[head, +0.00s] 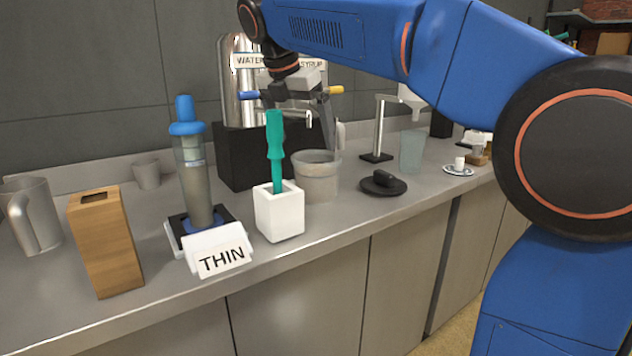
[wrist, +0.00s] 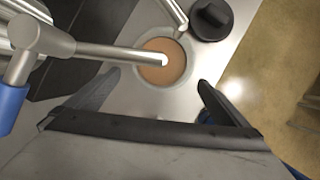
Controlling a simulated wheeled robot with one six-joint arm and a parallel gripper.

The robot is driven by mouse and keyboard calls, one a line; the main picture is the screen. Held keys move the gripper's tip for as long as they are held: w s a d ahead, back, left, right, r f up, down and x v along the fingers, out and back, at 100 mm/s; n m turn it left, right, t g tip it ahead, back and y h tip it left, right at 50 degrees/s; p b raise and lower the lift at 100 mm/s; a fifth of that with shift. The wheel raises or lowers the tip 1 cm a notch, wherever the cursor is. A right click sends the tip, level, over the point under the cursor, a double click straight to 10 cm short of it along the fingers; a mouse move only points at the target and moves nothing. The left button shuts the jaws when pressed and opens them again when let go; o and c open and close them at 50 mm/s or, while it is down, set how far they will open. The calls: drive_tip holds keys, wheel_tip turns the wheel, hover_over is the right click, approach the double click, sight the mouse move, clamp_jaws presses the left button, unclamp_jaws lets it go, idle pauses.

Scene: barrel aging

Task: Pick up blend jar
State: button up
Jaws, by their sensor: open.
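A translucent grey jar (head: 317,183), which looks like the blend jar, stands upright and uncovered on the counter. In the wrist view the jar's rim (wrist: 143,88) surrounds brown contents, and a metal spout crosses above the opening. My gripper (head: 303,125) is above the jar, pointing down, with its fingers apart and nothing between them. In the wrist view the fingers of my gripper (wrist: 160,82) lie to either side of the jar's near edge. Whether a finger touches the jar cannot be told.
A black lid-like disc (head: 383,184) lies right of the jar. A white holder (head: 279,212) with a teal-handled tool stands close in front-left. A black box (head: 250,155) with metal tanks (head: 238,85) and taps stands behind. The THIN card (head: 220,250) is further left.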

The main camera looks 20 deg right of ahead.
sight(315, 166)
drive_tip(key=x, duration=0.9)
drive_tip(key=shift+d+r, duration=0.15)
drive_tip(key=shift+d, duration=0.2)
drive_tip(key=shift+w+d+f, duration=0.15)
drive_tip(key=shift+w+f, duration=0.05)
drive_tip(key=shift+f, duration=0.45)
drive_tip(key=c, duration=1.5)
